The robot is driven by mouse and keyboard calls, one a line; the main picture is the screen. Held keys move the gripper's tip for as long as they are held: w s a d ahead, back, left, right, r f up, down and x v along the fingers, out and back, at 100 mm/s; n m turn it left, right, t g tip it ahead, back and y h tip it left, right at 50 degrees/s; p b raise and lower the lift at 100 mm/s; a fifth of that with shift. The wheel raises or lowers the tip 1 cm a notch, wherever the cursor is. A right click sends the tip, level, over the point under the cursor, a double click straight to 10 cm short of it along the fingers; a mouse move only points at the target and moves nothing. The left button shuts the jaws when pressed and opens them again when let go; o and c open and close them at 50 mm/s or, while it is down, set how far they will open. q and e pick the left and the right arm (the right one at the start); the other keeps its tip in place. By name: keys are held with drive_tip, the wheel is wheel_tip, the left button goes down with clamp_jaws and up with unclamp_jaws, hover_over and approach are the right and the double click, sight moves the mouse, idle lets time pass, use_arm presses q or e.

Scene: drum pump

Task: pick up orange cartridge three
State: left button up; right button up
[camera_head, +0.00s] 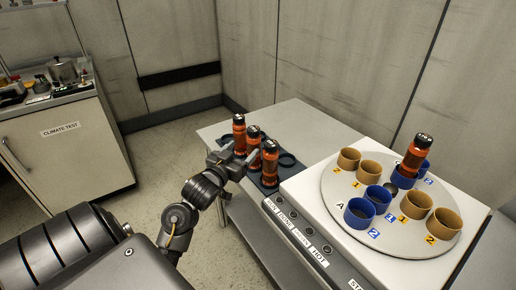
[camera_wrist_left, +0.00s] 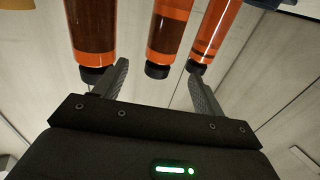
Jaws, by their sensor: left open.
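Three orange cartridges with black caps stand close together on a dark rack at the table's left end in the head view: a rear one (camera_head: 239,138), a middle one (camera_head: 254,133) and a front one (camera_head: 270,168). I cannot read their numbers, so I cannot tell which is three. My left gripper (camera_head: 243,158) is open and empty beside them. In the left wrist view its fingers (camera_wrist_left: 158,70) spread below the cartridges, with the middle one (camera_wrist_left: 168,35) between the fingertip lines; others show at left (camera_wrist_left: 92,30) and right (camera_wrist_left: 209,30). My right gripper is out of view.
A fourth orange cartridge (camera_head: 415,157) stands on the round turntable (camera_head: 335,190), among blue and tan cups (camera_head: 358,215). A labelled button panel (camera_head: 295,231) lines the front edge. A cabinet (camera_head: 65,150) stands far left.

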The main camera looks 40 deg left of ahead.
sight(249, 142)
use_arm(q)
drive_tip(key=w, duration=0.2)
drive_tip(key=w+a, duration=0.1)
drive_tip(key=w, duration=0.1)
drive_tip(key=shift+w+a, duration=0.2)
drive_tip(key=shift+w, duration=1.3)
drive_tip(key=shift+w+a, duration=0.2)
drive_tip(key=shift+w, duration=1.25)
drive_tip(key=c, duration=1.1)
